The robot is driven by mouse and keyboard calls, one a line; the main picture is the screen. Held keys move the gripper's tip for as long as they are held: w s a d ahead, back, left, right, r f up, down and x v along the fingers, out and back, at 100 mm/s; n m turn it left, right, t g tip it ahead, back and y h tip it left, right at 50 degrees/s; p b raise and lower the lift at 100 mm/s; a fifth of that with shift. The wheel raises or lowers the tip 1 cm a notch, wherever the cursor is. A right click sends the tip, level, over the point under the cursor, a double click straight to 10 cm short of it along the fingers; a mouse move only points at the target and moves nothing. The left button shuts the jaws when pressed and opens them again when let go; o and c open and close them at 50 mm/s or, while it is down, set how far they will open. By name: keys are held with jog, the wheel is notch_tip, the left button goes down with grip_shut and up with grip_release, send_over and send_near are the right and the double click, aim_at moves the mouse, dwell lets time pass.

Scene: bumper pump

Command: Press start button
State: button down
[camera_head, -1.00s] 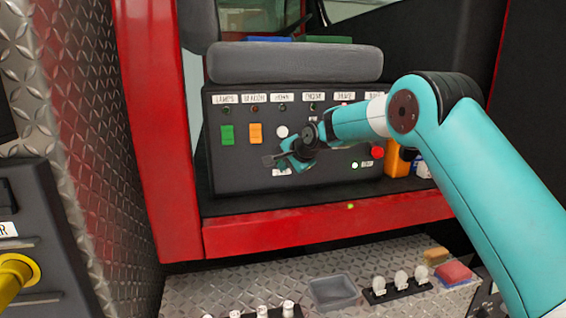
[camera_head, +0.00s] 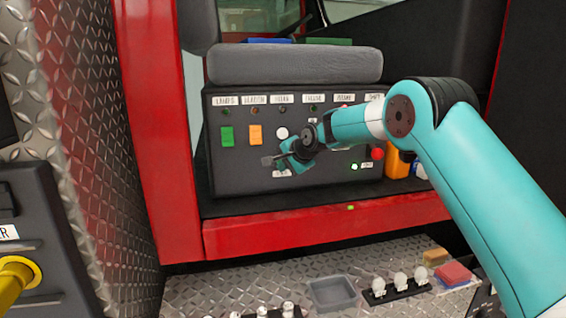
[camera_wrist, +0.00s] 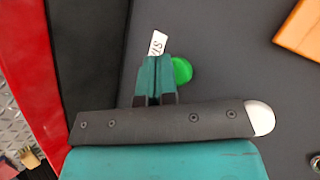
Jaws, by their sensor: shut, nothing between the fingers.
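The start button is a round green button (camera_wrist: 182,71) on the dark control panel in the wrist view. A white label (camera_wrist: 158,43) reading "STA" lies beside it, its rest covered by my fingers. My gripper (camera_wrist: 154,60) is shut and empty, with its fingertips over the label and just left of the green button, overlapping its edge in the picture. I cannot tell whether they touch. In the head view my gripper (camera_head: 268,161) is in front of the panel's lower middle and hides the green button. Part of a label (camera_head: 282,173) shows below it.
The panel (camera_head: 235,180) also carries a green rocker (camera_head: 227,136), an orange rocker (camera_head: 255,134), a white button (camera_head: 282,133) and a red button (camera_head: 377,153). A red sill (camera_head: 300,238) runs below. A grey tray (camera_head: 332,293) sits on the metal plate underneath.

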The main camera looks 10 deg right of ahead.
jog(key=shift+w+p, duration=0.45)
jog(key=shift+w, duration=0.1)
dwell(0.7)
dwell(0.3)
jog(key=shift+s+b, duration=0.75)
jog(key=shift+s, duration=0.1)
jog(key=shift+f, duration=0.1)
jog(key=s+b, duration=0.3)
jog(key=s, duration=0.2)
jog(key=shift+b, duration=0.35)
